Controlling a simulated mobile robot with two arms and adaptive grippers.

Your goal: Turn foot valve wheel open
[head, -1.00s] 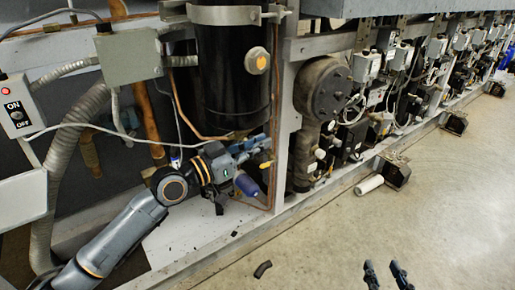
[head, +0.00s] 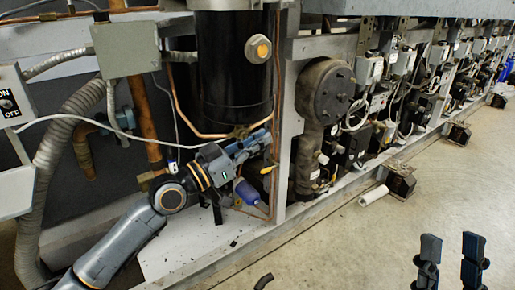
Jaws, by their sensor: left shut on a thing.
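My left gripper (head: 250,144) reaches in from the left to the foot of the black cylinder (head: 235,78). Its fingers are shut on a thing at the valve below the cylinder. The foot valve wheel is hidden by the fingers, and I cannot make out its shape or how far it is turned. A blue tapered part (head: 247,192) and a small yellow-tipped part (head: 267,169) show just below the gripper. My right gripper (head: 448,262) is at the bottom right, over the floor, with its two fingers apart and nothing between them.
A thin copper pipe (head: 277,110) and a grey frame post (head: 287,130) stand close to the right of my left gripper. A grey box (head: 126,50) and ribbed conduit (head: 60,160) are at the left. A white roll (head: 373,195) lies by the rack's lower rail. The floor is mostly clear.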

